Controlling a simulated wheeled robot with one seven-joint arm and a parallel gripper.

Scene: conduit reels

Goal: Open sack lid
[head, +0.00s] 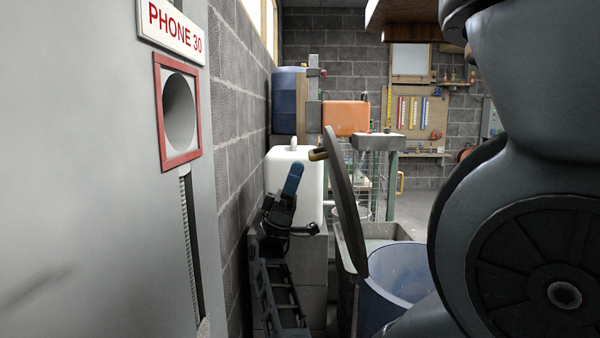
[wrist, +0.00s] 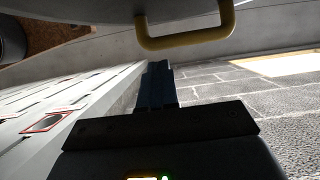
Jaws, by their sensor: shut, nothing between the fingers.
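The sack lid (head: 347,205) is a dark grey disc, seen nearly edge-on and standing almost upright, leaning slightly to the left at its top. Its yellow-brown handle (head: 318,154) sticks out to the left near the top. Below and right of the lid is a blue-lined sack (head: 398,275), partly hidden by my arm. My gripper (head: 295,168) has blue fingers, shut and empty, left of the handle and slightly lower, apart from it in the picture. In the wrist view the fingers (wrist: 155,70) point toward the yellow handle (wrist: 190,40), and the lid (wrist: 75,22) fills the top.
A white jug (head: 310,172) on grey blocks (head: 312,262) stands beside my gripper. A block wall (head: 235,150) and a white panel with a red-framed opening (head: 179,110) are on the left. An orange container (head: 346,118) and a blue barrel (head: 287,100) are behind.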

